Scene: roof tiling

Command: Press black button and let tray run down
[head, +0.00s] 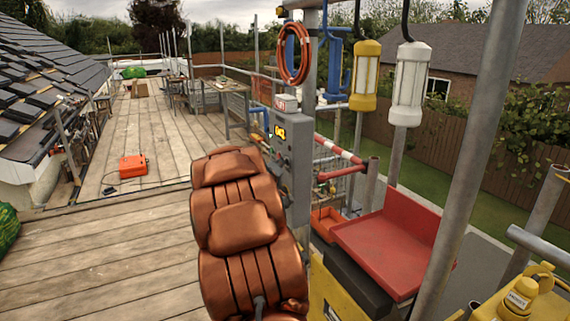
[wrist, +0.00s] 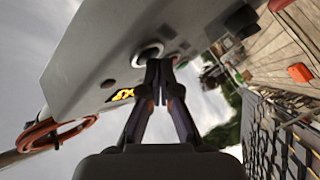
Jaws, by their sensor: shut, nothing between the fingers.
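A grey control box (head: 293,165) stands on the hoist post in the head view, partly behind my copper-coloured arm. The same box (wrist: 95,60) fills the upper left of the wrist view. A round dark button (wrist: 147,53) with a pale ring is on its face. My gripper (wrist: 159,66) is shut and empty, its fingertips at the lower edge of this button; I cannot tell whether they touch it. In the head view I cannot make out the fingers. The red tray (head: 392,248), with a raised back, sits at the hoist, right of my arm.
Steel poles (head: 470,150) stand close on the right. A yellow lamp (head: 365,75) and a white lamp (head: 409,85) hang above the tray. A coiled orange hose (head: 292,55) hangs above the box.

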